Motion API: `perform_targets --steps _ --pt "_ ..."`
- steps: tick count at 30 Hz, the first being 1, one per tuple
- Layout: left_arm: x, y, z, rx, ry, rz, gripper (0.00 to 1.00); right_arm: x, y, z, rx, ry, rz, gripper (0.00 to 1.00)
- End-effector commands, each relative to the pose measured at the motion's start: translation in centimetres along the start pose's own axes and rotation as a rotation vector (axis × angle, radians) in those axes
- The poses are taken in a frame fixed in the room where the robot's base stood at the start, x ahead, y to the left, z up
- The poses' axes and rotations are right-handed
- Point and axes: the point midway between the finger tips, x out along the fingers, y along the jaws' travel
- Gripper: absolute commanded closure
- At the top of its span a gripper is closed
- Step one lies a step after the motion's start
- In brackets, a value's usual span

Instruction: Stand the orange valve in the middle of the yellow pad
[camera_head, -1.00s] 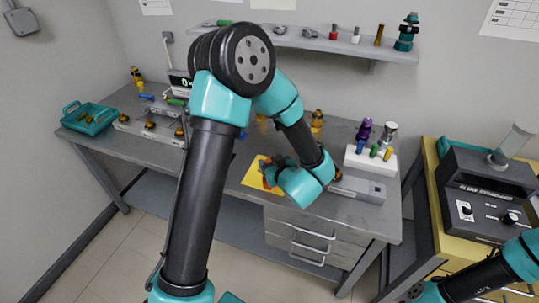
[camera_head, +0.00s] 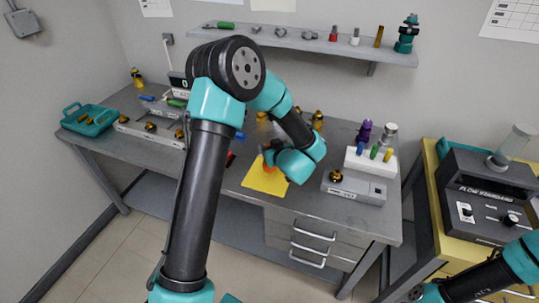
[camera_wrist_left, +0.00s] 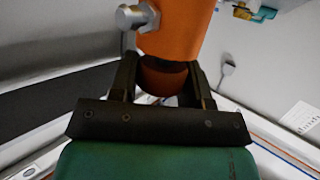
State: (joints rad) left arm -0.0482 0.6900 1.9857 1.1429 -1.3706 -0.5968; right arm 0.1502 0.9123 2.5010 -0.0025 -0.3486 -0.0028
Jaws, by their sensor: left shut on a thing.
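The orange valve (camera_head: 270,168) shows only as a small patch under my left wrist in the head view. In the left wrist view the valve (camera_wrist_left: 182,30) is a large orange body with a silver side fitting and a darker, rounded end between the fingers. My left gripper (camera_wrist_left: 165,78) is shut on that end. In the head view my left gripper (camera_head: 269,154) is over the far part of the yellow pad (camera_head: 263,184). The pad's near part is bare. Whether the valve touches the pad is hidden. My right gripper is out of view; only part of its arm shows.
A grey fixture (camera_head: 354,188) with a brass part stands right of the pad. A white rack (camera_head: 371,161) with coloured pieces is behind it. A teal tray (camera_head: 88,119) is at the far left. The drawer unit's front edge lies close below the pad.

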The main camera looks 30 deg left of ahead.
Motion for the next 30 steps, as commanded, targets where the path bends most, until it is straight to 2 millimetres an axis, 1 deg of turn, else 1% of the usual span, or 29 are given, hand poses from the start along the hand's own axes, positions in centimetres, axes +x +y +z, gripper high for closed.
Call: perform_targets --steps 1,3,7,20,21,28,29,30 --pt "0.1 0.0 0.9 0.006 -0.003 0.000 1.00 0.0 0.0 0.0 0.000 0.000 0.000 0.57" --pt "0.4 -0.1 1.9 0.007 -0.002 0.000 1.00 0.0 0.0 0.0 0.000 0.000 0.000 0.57" --pt "0.8 -0.1 3.0 0.004 -0.002 -0.001 1.00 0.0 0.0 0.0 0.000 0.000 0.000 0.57" --pt "0.9 -0.1 3.5 0.002 -0.001 0.000 1.00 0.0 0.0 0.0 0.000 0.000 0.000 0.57" --pt "0.9 -0.1 3.6 0.003 -0.002 0.000 0.56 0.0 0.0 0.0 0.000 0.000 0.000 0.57" --pt "0.9 -0.1 3.5 0.003 -0.002 0.000 0.34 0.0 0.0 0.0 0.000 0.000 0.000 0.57" --pt "0.9 -0.1 3.5 0.003 -0.002 0.000 0.31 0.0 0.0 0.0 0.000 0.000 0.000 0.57" --pt "0.9 -0.1 3.5 0.003 -0.002 0.000 0.31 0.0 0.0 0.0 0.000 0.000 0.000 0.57"
